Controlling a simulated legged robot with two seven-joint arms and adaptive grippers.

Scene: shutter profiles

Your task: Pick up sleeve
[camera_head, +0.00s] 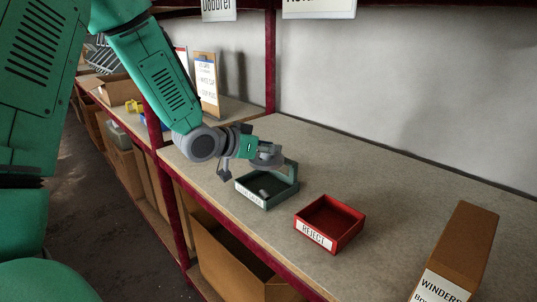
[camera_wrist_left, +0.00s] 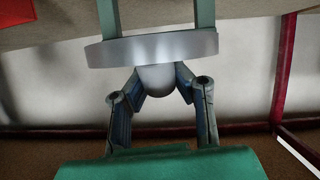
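A green tray (camera_head: 266,207) with a white label stands on the bench, with a small grey piece (camera_head: 264,192) lying in it. I cannot tell whether this piece is the sleeve. My left gripper (camera_head: 258,150) is above the tray's back side, beside a grey disc (camera_head: 268,160) and a green upright bracket (camera_head: 291,172). In the left wrist view, the two fingers of my left gripper (camera_wrist_left: 160,85) bend in on either side of a grey rounded knob (camera_wrist_left: 157,78) under a pale disc (camera_wrist_left: 152,48). Whether they grip it is unclear. My right gripper is out of view.
A red REJECT tray (camera_head: 331,224) stands right of the green tray. A brown box (camera_head: 463,252) labelled WINDERS is at the front right. A red post (camera_head: 269,62) rises at the back. The bench (camera_head: 400,180) is clear behind the trays. Open boxes (camera_head: 235,262) stand below.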

